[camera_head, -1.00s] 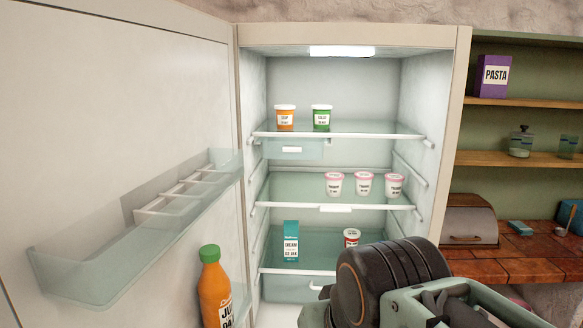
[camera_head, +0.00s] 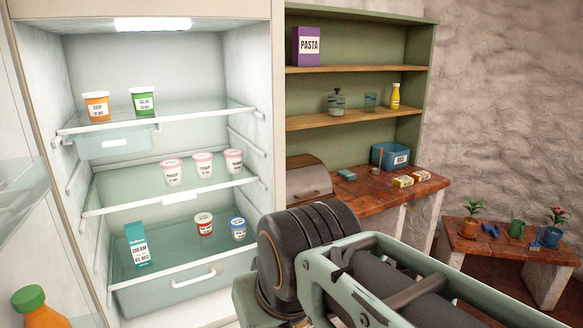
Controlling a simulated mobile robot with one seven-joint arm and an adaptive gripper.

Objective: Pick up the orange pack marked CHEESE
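No pack that I can read as CHEESE shows. An orange tub (camera_head: 96,106) on the top fridge shelf has a label that looks like SOUP. My arm crosses the lower middle of the view, and my gripper's fingers are not in view.
The open fridge holds a green tub (camera_head: 143,101), pink-lidded tubs (camera_head: 203,163), a teal cream carton (camera_head: 138,246), and red (camera_head: 204,224) and blue-lidded tubs (camera_head: 238,228). A bread box (camera_head: 309,180) and blue bin (camera_head: 391,157) stand on the counter (camera_head: 345,190). A plant bench (camera_head: 487,245) stands right.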

